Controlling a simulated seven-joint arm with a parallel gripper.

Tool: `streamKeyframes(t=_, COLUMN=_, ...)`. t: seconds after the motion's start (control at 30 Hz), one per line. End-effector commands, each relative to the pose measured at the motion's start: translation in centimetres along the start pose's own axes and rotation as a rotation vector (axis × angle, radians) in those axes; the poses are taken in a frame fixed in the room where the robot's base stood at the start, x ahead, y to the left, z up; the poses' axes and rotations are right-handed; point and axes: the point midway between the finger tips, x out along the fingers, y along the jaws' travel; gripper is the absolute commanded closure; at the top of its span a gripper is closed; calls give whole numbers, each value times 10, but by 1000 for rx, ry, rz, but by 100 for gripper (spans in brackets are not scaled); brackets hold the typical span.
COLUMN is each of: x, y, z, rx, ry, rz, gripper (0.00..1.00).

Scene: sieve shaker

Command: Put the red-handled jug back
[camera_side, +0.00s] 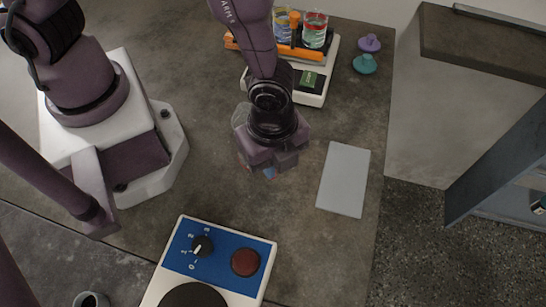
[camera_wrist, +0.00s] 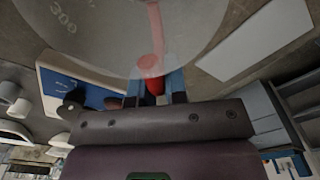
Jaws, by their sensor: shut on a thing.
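The red-handled jug (camera_wrist: 180,25) is a clear, see-through vessel with graduation numbers, seen close up at the top of the wrist view. My gripper (camera_wrist: 155,92) is shut on its red handle (camera_wrist: 151,68). In the side view my gripper (camera_side: 268,168) hangs over the middle of the bench, pointing down. There the jug's clear wall (camera_side: 240,118) shows faintly beside my wrist, and the rest is mostly hidden behind it. I cannot tell the jug's height above the bench. A pale grey rectangular plate (camera_side: 343,180) lies bare to the right of my gripper; it also shows in the wrist view (camera_wrist: 255,40).
A control box (camera_side: 225,250) with a blue panel, dial and red button stands in front. A balance (camera_side: 312,85) with a green display, an orange item (camera_side: 290,50) and labelled containers (camera_side: 314,30) are behind. Purple (camera_side: 369,43) and teal (camera_side: 365,64) knobbed pieces lie back right.

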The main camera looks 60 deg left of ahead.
Motion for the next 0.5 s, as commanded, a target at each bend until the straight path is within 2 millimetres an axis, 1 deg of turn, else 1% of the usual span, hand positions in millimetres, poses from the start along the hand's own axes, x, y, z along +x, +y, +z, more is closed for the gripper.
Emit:
streamKeyframes(t=0.37, x=4, y=0, z=0, rx=0, ry=-1, rz=1, gripper=100)
streamKeyframes(t=0.4, x=4, y=0, z=0, rx=1, ry=-1, rz=0, gripper=80)
streamKeyframes(t=0.47, x=4, y=0, z=0, rx=0, ry=0, rz=0, gripper=66)
streamKeyframes(t=0.5, x=4, y=0, z=0, rx=0, ry=0, rz=0, gripper=61)
